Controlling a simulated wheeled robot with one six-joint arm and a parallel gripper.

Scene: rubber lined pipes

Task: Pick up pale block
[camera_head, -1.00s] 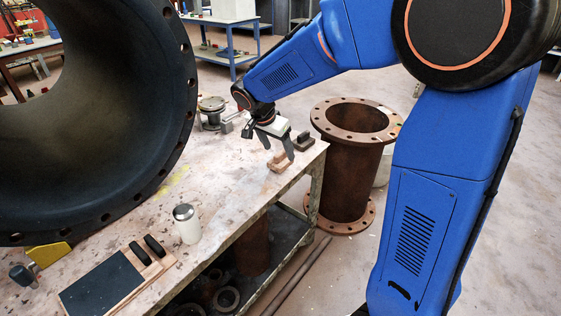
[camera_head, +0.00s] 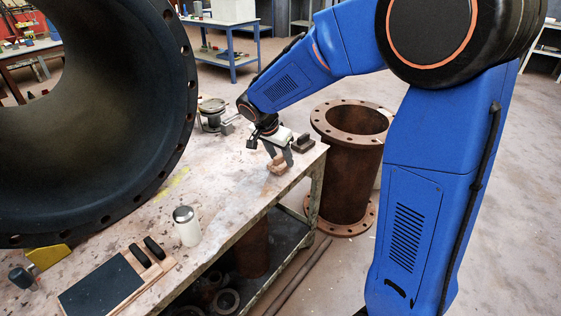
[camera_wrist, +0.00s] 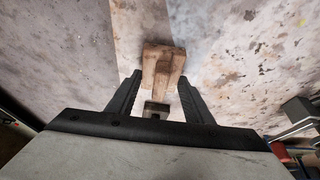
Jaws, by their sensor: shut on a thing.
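The pale wooden block (camera_head: 279,167) is at the right edge of the workbench top, below my gripper. My gripper (camera_head: 277,157) points down over it, with its fingers around the block. In the wrist view the block (camera_wrist: 163,58) shows its brown, stepped wooden top between and just beyond the fingertips. My gripper (camera_wrist: 160,82) is shut on it. I cannot tell whether the block is clear of the bench top.
A dark block (camera_head: 303,144) lies just behind the gripper. A large dark pipe (camera_head: 90,110) fills the left. A white canister (camera_head: 187,226) and a dark board (camera_head: 100,287) are on the near bench. A rusty flanged pipe (camera_head: 349,170) stands on the floor to the right.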

